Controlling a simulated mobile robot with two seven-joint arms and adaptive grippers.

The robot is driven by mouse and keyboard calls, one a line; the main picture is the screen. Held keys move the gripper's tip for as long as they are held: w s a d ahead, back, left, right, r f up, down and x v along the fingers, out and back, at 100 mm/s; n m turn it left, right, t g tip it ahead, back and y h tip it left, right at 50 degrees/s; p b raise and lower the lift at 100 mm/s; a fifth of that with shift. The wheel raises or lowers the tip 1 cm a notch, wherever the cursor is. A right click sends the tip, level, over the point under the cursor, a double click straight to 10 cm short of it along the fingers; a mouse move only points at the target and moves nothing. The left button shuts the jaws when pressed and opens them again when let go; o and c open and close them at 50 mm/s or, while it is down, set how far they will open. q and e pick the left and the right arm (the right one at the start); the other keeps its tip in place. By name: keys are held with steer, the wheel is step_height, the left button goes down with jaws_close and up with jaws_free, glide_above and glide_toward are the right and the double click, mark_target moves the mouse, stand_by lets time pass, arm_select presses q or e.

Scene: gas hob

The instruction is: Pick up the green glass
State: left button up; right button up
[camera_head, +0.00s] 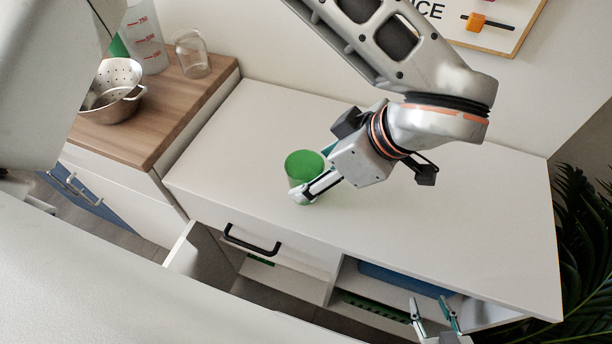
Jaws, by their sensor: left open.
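The green glass (302,166) stands upright on the white cabinet top, near its front edge. My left gripper (314,174) is at the glass, with one finger low across its near right side and the other partly hidden behind it. Its jaws are open, and I cannot tell if a finger touches the glass. The lower part of the glass is partly covered by the near finger. My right gripper (432,315) is at the bottom right edge of the view, below the cabinet front, with its fingers apart and nothing between them.
The white cabinet top (450,220) is otherwise clear. On the left, a wooden counter (165,115) carries a metal colander (118,90), a clear glass (192,55) and a measuring bottle (146,40). A plant (588,230) stands right.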

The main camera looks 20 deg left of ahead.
mark_target(305, 177)
arm_select(q)
steer(key=x, duration=0.5)
steer(key=c, duration=1.4)
